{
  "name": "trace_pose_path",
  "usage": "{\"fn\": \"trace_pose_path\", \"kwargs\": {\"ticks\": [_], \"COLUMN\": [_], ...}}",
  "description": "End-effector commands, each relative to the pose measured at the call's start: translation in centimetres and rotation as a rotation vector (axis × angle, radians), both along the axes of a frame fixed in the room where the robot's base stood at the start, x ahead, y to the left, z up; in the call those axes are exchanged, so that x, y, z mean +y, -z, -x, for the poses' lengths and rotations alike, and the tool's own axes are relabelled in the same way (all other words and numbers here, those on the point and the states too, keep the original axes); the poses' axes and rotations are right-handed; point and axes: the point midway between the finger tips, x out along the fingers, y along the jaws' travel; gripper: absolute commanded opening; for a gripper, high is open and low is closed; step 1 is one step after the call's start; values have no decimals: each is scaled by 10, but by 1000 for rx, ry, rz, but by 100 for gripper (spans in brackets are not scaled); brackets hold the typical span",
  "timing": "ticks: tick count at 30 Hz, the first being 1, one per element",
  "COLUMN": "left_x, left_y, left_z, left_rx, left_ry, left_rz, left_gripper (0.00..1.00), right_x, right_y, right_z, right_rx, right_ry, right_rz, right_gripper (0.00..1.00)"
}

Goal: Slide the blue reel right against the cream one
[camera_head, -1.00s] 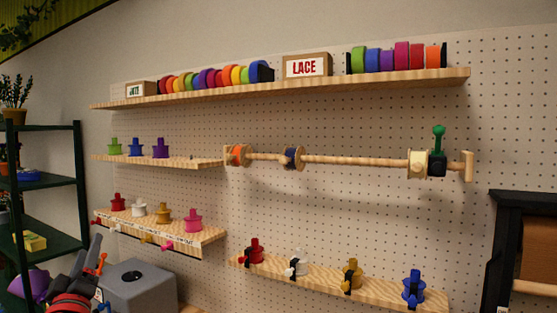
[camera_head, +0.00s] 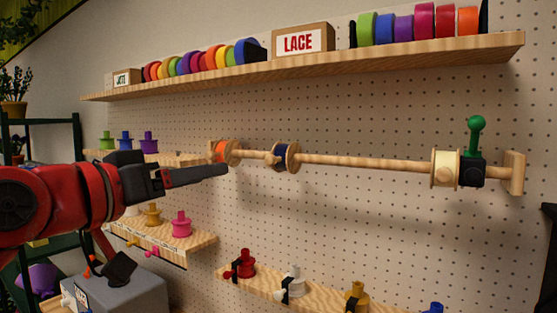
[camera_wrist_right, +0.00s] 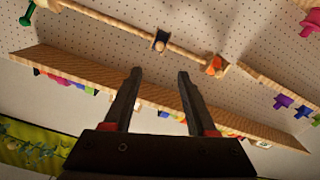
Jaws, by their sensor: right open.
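The blue reel (camera_head: 281,157), with pale wooden flanges, hangs on a horizontal wooden rod (camera_head: 360,163), left of its middle. The cream reel (camera_head: 444,168) is near the rod's right end, against a black block (camera_head: 472,173) with a green knob (camera_head: 476,130). A wide bare stretch of rod separates the two reels.
An orange reel (camera_head: 223,151) sits at the rod's left end. A shelf of ribbon rolls (camera_head: 330,62) runs above the rod. A lower shelf (camera_head: 265,283) holds several coloured pegs. The space just below the rod's middle is clear.

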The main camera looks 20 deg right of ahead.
Motion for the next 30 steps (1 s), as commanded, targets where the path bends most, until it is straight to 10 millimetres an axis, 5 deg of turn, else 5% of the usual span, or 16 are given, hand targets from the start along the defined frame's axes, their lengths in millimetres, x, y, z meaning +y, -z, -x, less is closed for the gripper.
{"fn": "trace_pose_path", "kwargs": {"ticks": [21,30], "left_x": [0,0], "left_y": [-56,-63], "left_z": [0,0], "left_rx": [0,0], "left_ry": [0,0], "left_rz": [0,0], "left_gripper": [57,57], "right_x": [-116,-135], "right_y": [-3,0], "right_z": [-89,-106], "right_rx": [0,1], "right_ry": [3,-1], "right_rz": [4,3], "right_gripper": [57,57]}}
